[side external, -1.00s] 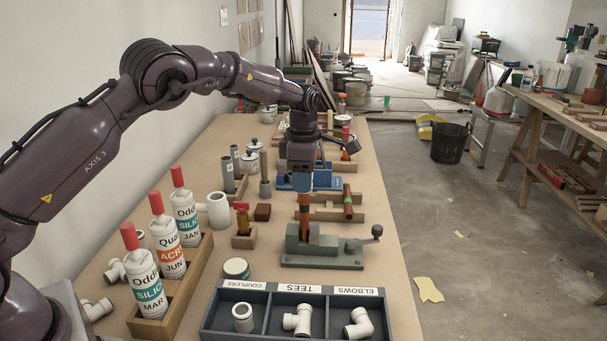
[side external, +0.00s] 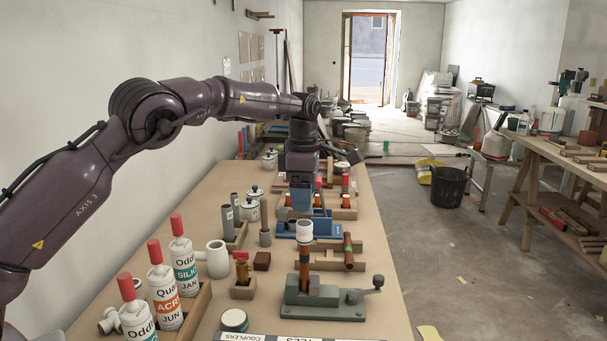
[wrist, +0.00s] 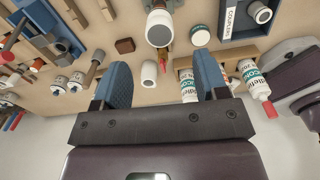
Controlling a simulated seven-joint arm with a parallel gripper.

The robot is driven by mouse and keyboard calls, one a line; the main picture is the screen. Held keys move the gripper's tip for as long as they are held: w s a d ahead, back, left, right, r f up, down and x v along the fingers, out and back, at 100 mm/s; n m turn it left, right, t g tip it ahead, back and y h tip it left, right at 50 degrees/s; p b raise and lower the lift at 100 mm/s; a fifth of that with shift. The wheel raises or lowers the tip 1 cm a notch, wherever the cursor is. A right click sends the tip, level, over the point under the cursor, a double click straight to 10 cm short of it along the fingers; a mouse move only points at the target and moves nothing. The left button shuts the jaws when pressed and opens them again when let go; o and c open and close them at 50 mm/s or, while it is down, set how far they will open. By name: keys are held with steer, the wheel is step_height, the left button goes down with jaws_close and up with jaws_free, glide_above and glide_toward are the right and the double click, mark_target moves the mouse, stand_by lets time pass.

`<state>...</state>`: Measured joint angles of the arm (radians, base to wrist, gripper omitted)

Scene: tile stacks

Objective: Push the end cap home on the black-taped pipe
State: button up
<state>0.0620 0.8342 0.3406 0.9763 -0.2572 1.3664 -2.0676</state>
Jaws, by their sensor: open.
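The brownish-orange pipe (side external: 304,268) with dark banding stands upright in the grey-green vise (side external: 325,297). The white end cap (side external: 305,229) sits on the pipe's top end; how far down it is seated I cannot tell. The cap also shows in the wrist view (wrist: 160,30), top centre, just beyond my fingertips. My gripper (side external: 301,208) hangs pointing down, above the cap in the side view, and is apart from it. In the wrist view my blue fingers (wrist: 162,66) are spread with nothing held between them.
Silicone tubes (side external: 183,262) stand in a wooden box at the left. A blue fixture (side external: 283,231) is behind the cap.

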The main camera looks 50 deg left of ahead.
mark_target(304, 223)
steer(key=shift+r, duration=2.35)
